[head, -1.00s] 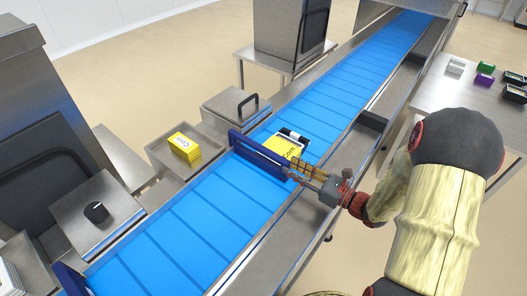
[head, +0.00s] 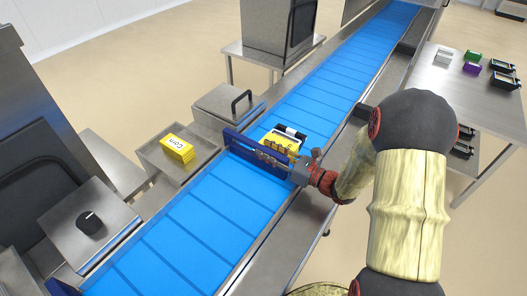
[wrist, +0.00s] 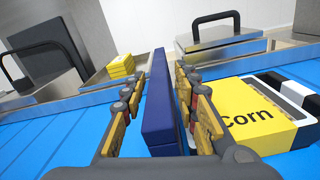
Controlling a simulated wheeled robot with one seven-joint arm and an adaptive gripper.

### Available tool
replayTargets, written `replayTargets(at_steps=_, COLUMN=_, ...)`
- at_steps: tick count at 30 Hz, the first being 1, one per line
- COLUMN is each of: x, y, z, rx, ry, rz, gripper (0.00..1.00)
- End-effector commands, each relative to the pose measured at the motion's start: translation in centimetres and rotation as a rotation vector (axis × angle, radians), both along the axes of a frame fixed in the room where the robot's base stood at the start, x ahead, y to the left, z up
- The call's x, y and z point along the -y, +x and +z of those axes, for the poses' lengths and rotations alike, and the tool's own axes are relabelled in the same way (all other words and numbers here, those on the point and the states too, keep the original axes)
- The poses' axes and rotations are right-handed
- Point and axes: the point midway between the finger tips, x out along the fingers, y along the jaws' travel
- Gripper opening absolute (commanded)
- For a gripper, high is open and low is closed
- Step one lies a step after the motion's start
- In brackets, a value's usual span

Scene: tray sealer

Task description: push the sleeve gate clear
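The sleeve gate (head: 233,143) is a dark blue bar standing across the blue belt. It also shows in the wrist view (wrist: 158,100), running away between my two fingers. My gripper (head: 272,154) is over the belt with its yellow-padded fingers open, one on each side of the gate. In the wrist view my gripper (wrist: 160,100) shows a small gap on the left of the gate; the right finger is very close to it, and contact is unclear. A yellow Corn pack (wrist: 258,115) with a black-and-white end lies on the belt, right of the gate.
A steel bin (head: 151,157) with yellow Corn sleeves (head: 178,148) stands beside the belt. A steel box with a black handle (head: 224,104) is next to it. The belt (head: 190,225) is bare in front of the gate. A side table (head: 440,80) holds several small packs.

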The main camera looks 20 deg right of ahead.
Motion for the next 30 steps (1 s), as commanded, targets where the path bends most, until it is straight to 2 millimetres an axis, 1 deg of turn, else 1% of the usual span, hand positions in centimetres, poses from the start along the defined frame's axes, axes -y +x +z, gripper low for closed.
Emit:
replayTargets(at_steps=1, x=-0.39, y=0.37, z=-0.08, rx=0.000, ry=0.000, rz=0.003, gripper=0.30)
replayTargets(at_steps=6, x=-0.79, y=1.04, z=-0.01, rx=-0.001, ry=-0.001, rz=0.000, gripper=0.30)
replayTargets(at_steps=13, x=-0.79, y=1.08, z=0.03, rx=0.000, ry=0.000, rz=-0.001, gripper=0.30)
replayTargets(at_steps=27, x=-0.79, y=1.06, z=0.01, rx=0.000, ry=0.000, rz=0.000, gripper=0.04)
replayTargets(at_steps=30, x=-0.79, y=1.06, z=0.01, rx=0.000, ry=0.000, rz=-0.001, gripper=0.00)
